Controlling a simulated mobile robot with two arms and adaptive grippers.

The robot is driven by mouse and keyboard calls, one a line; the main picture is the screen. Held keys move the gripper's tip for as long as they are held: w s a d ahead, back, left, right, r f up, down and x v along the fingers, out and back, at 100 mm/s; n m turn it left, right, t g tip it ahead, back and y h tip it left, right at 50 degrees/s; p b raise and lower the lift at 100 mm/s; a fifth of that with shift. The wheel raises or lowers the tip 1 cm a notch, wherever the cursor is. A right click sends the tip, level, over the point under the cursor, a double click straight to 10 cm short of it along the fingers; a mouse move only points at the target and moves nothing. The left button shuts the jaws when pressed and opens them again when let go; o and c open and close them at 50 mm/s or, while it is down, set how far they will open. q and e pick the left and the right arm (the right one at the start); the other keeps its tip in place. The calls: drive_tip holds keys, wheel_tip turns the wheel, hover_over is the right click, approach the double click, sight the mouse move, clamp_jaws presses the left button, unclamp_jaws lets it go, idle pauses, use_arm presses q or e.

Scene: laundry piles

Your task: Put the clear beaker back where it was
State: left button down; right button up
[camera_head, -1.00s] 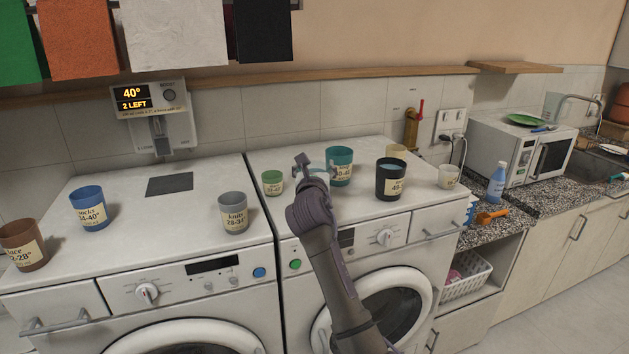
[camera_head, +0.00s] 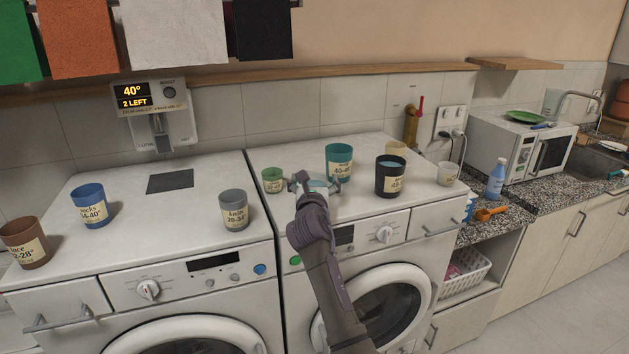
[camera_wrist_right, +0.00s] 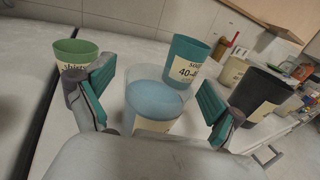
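The clear beaker (camera_head: 318,187) stands on the right-hand machine's top, partly hidden by my right wrist in the head view. In the right wrist view the clear beaker (camera_wrist_right: 158,103) holds pale blue liquid and has a cream label low on its front. My right gripper (camera_head: 315,184) has its fingers spread on either side of the beaker. In the right wrist view, the teal-padded fingers of the gripper (camera_wrist_right: 155,95) flank it, with a narrow gap visible on the left; contact on the right is unclear. My left gripper is out of view.
The left machine bears a grey cup (camera_head: 233,210), blue cup (camera_head: 89,206), brown cup (camera_head: 24,243) and flat dark square (camera_head: 170,181), with free room between.

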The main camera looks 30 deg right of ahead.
drive_tip(key=shift+r, duration=0.2)
drive_tip(key=shift+s+a+f, duration=0.1)
drive_tip(key=shift+s+a, duration=0.1)
drive_tip(key=shift+s, duration=0.05)
drive_tip(key=b+v, duration=0.2)
drive_tip(key=v, duration=0.9)
drive_tip(key=shift+s, duration=0.15)
